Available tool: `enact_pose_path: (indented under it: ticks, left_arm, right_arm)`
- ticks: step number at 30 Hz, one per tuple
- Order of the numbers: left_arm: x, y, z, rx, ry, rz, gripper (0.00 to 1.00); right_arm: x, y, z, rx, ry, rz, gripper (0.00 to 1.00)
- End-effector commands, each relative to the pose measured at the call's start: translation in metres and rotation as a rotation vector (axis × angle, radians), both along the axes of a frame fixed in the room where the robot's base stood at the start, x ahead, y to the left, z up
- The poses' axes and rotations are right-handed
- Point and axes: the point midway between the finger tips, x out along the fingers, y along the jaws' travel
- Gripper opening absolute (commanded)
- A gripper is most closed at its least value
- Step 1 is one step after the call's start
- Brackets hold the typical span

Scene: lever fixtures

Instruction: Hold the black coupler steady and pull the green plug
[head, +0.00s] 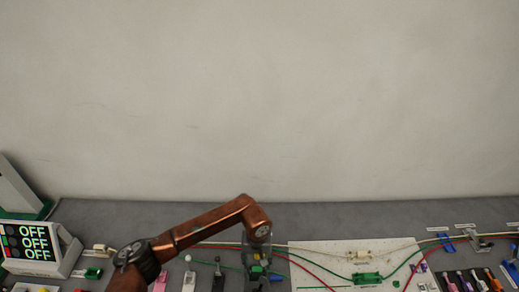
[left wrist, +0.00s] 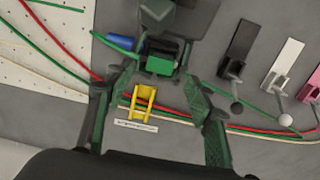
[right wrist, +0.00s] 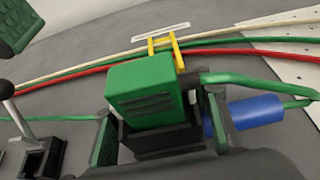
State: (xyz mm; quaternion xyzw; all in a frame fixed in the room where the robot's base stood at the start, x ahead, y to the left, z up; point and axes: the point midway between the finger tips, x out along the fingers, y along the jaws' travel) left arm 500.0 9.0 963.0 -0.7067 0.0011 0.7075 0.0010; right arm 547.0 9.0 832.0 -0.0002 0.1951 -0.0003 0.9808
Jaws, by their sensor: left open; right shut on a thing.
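The green plug (right wrist: 150,90) is a ribbed block seated in the black coupler (right wrist: 165,138) in the right wrist view. My right gripper (right wrist: 162,132) is shut on the black coupler, with one finger at each side. In the left wrist view, the coupler (left wrist: 163,46) and plug (left wrist: 158,65) lie just beyond my left gripper's (left wrist: 160,76) fingertips. My left gripper is open and empty; one fingertip shows at the upper left of the right wrist view, apart from the plug. In the head view, my left gripper (head: 258,256) hangs over the plug and partly hides it.
A blue cylinder (right wrist: 258,113) sits beside the coupler on a green cable. A yellow clip (left wrist: 143,102) stands close by, where red, green and cream cables run. Several levers (left wrist: 236,70) stand to one side and a white pegboard (head: 330,255) to the other. A screen (head: 35,243) reads OFF.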

Motion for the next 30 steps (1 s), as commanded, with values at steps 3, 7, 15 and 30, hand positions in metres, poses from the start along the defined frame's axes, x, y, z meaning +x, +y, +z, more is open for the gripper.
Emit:
enact_pose_path:
  ticks: [3,7,15,30]
  left_arm:
    - [-0.001,0.0,-0.018,0.0,0.003,0.001,0.49]
    - [-0.001,-0.001,-0.035,-0.001,0.002,0.001,0.49]
    - [0.0,0.0,-0.056,0.0,0.0,0.0,0.49]
    - [0.0,0.0,-0.06,0.0,-0.001,0.0,0.4]
  right_arm:
    - [0.0,0.0,0.0,0.0,0.001,0.0,0.0]
    - [0.0,0.0,0.0,0.0,0.001,0.0,0.0]
    - [0.0,0.0,0.0,0.0,0.001,0.0,0.0]
    - [0.0,0.0,0.0,0.0,0.001,0.0,0.0]
